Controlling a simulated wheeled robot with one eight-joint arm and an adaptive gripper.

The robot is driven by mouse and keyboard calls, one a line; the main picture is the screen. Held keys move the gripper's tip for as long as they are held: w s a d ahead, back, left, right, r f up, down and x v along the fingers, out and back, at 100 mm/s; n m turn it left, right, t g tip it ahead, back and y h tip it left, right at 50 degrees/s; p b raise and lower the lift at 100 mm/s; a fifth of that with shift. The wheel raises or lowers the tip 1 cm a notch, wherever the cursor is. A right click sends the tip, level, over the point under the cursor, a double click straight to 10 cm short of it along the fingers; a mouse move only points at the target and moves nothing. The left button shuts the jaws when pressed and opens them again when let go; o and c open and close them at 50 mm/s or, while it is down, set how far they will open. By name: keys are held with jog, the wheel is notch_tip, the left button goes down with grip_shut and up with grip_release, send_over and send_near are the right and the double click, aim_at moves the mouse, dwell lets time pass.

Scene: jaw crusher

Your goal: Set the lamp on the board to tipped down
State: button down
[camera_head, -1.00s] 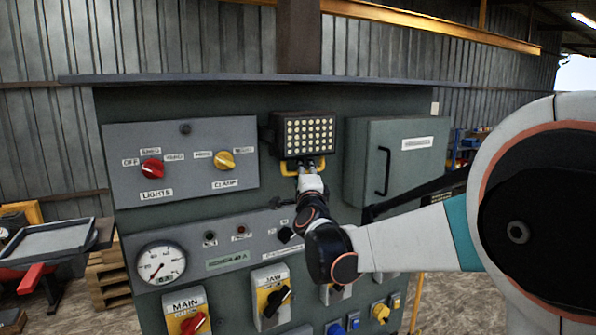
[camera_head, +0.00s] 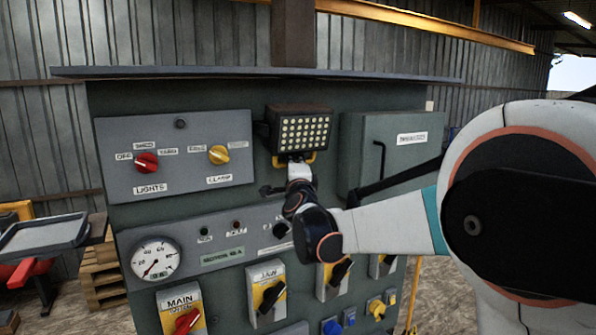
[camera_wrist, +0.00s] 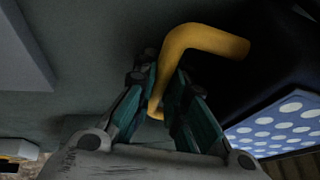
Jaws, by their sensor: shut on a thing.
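The lamp (camera_head: 304,133) is a dark box with a grid of bright round lights, mounted at the upper middle of the green board (camera_head: 225,100). Its top surface shows, and its face leans somewhat downward. A yellow bar handle (camera_head: 309,157) sits at its lower edge. My gripper (camera_head: 298,164) is at this handle from below. In the wrist view my gripper's teal fingers (camera_wrist: 166,105) are shut around the bent yellow handle (camera_wrist: 205,40). The lit lamp face (camera_wrist: 285,125) shows at the right there. The far finger contact is partly hidden.
A lights-and-clamp panel (camera_head: 180,185) with red and yellow knobs is left of the lamp. A closed grey cabinet (camera_head: 405,150) with a black handle is to the right. A gauge (camera_head: 155,259) and several switches sit below. My arm crosses in front of the board's right side.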

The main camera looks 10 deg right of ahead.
jog(key=c, duration=1.6)
grip_release()
jog(key=v, duration=1.2)
jog(key=shift+s, duration=0.1)
